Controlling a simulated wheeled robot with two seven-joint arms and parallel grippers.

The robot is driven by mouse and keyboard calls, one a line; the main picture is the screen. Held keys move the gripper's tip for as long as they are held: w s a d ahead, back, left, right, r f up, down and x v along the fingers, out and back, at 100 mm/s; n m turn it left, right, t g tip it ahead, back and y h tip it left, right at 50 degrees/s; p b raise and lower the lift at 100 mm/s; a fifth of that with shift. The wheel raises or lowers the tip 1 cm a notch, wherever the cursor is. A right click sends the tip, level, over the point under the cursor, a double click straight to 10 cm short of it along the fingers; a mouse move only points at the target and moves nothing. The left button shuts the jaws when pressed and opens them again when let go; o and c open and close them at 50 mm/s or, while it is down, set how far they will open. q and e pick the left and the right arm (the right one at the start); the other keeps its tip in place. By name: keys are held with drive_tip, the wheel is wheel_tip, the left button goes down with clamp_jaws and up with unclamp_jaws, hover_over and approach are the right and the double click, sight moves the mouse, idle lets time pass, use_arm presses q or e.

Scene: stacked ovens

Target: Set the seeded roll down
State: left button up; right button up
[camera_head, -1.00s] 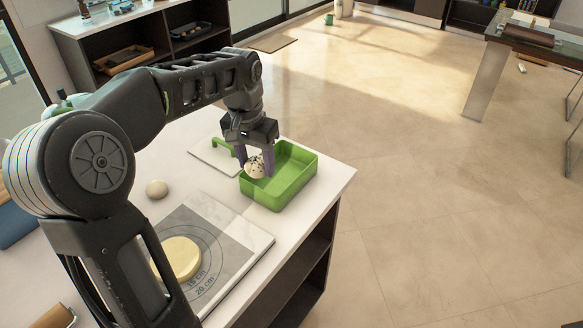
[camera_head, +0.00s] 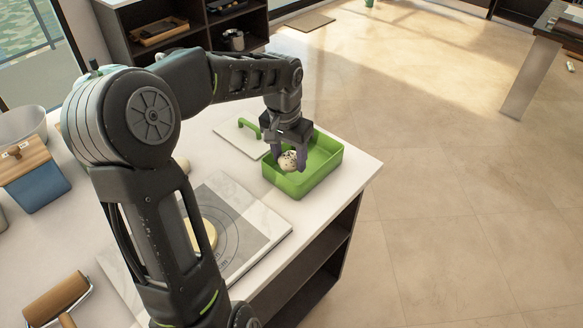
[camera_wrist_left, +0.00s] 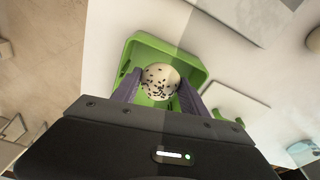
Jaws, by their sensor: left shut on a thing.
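The seeded roll (camera_head: 288,161) is a pale round bun with dark seeds. My left gripper (camera_head: 288,158) is shut on it, with one purple finger on each side. The roll is over the left part of an open green box (camera_head: 325,165) near the counter's right edge. In the left wrist view the roll (camera_wrist_left: 160,81) sits between the fingers, with the green box (camera_wrist_left: 192,62) around it. I cannot tell whether the roll touches the box floor. My right gripper is not in view.
A white lid with a green handle (camera_head: 240,137) lies left of the box. A marked pastry board (camera_head: 247,225) with a dough disc (camera_head: 207,233) is nearer, partly behind my arm. A rolling pin (camera_head: 55,297) and a blue box with a wooden lid (camera_head: 35,180) are at the left.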

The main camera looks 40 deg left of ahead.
sight(289, 170)
use_arm(q)
drive_tip(key=shift+f, duration=0.4)
drive_tip(key=shift+f, duration=1.9)
drive_tip(key=shift+f, duration=0.2)
drive_tip(key=o, duration=1.1)
drive_tip(key=shift+r, duration=0.15)
drive_tip(key=r, duration=0.4)
drive_tip(key=s+r, duration=0.1)
drive_tip(key=r, duration=0.7)
drive_tip(key=shift+s+d, duration=0.1)
drive_tip(key=shift+s, duration=0.1)
